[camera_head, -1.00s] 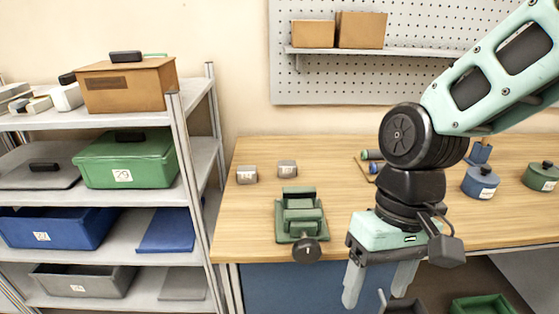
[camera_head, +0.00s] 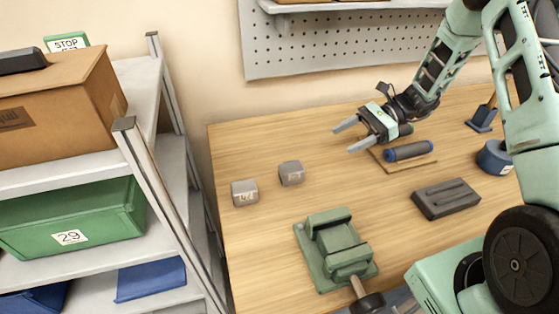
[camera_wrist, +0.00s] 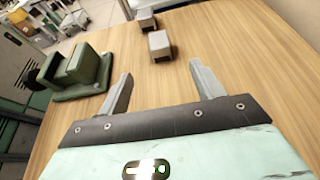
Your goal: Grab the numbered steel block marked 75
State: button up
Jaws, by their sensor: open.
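Two small grey steel blocks stand on the wooden table: a left one (camera_head: 245,192) and a right one (camera_head: 291,173). Each has a small number label on its front, too small to read surely, so I cannot tell which is 75. In the wrist view, one block (camera_wrist: 160,45) lies just beyond the fingertips and the other (camera_wrist: 147,22) is farther off. My gripper (camera_head: 343,139) is open and empty above the table, right of both blocks and pointing toward them. Its fingers also show in the wrist view (camera_wrist: 160,72), touching nothing.
A green vise (camera_head: 338,250) stands in front of the blocks. A blue roller (camera_head: 408,150), a dark grey block (camera_head: 446,198) and a blue reel (camera_head: 494,157) lie to the right. A shelf rack (camera_head: 160,175) stands left of the table. The table around the blocks is clear.

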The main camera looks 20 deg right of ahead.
aim_at(295, 167)
jog(key=p+x, duration=0.4)
jog(key=x, duration=0.8)
jog(key=shift+s+a, duration=0.1)
jog(key=shift+a, duration=0.15)
jog(key=p+x, duration=0.2)
jog(key=x, duration=0.1)
jog(key=shift+s+a+f, duration=0.1)
jog(key=shift+a+f, duration=0.1)
jog(key=shift+f, duration=0.05)
jog(key=shift+a+f, duration=0.35)
jog(key=shift+a, duration=0.15)
jog(key=c, duration=1.3)
